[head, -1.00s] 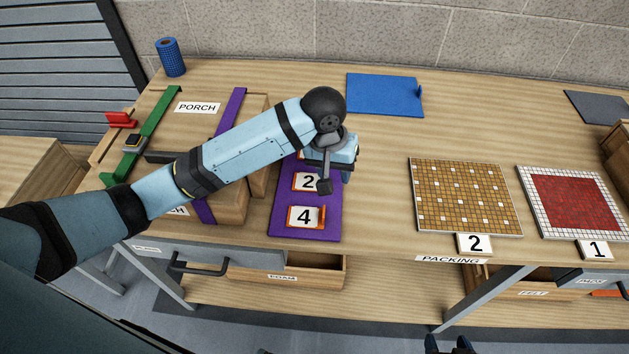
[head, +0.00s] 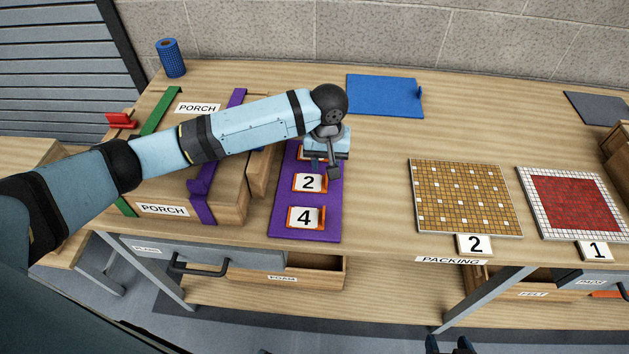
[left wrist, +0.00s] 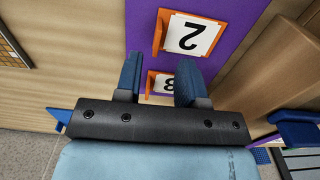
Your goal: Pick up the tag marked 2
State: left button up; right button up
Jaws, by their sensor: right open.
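A white tag marked 2 (head: 308,182) sits in an orange holder on the purple mat (head: 287,213), between a tag marked 4 (head: 304,217) and a partly hidden tag behind. In the left wrist view, tag 2 (left wrist: 190,35) shows upside down above the fingers, clear of them. My left gripper (head: 325,168) hangs just behind and right of tag 2. Its fingers (left wrist: 158,84) are apart, with the rear tag (left wrist: 161,83) seen between them, its number partly cut off. My right gripper (head: 450,344) barely shows at the bottom edge, open.
A second card marked 2 (head: 474,243) lies by an amber mosaic panel (head: 465,197), and a card marked 1 (head: 597,250) by a red one (head: 577,202). A blue mat (head: 383,95) lies behind; bench between is clear.

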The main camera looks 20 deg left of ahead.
aim_at(310, 179)
pick_arm(q)
jog(key=f, duration=0.5)
jog(key=shift+s+d, duration=0.1)
jog(key=shift+d, duration=0.1)
grip_shut()
